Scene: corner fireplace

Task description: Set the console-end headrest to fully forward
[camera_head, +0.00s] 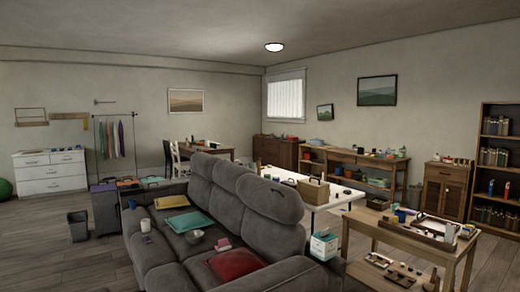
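A grey sofa (205,215) stands in the middle foreground, its back running from the far left to the near right. Several headrests top the back. The nearest headrest (268,200) is at the right end, with a thin dark curved mark on it. Another headrest (231,176) is beside it, and a farther one (202,165) is toward the left. I cannot tell their exact tilt from here. A wooden table (465,243) with several items stands right of the near end; I cannot tell if it is the console. My gripper is not in view.
A red cushion (236,264), a metal bowl (194,236) and folded cloths (187,221) lie on the sofa. A white box (323,246) stands by its near right end. A white table (335,195) is behind the sofa. Bare floor (60,262) lies at left around a dark bin (78,228).

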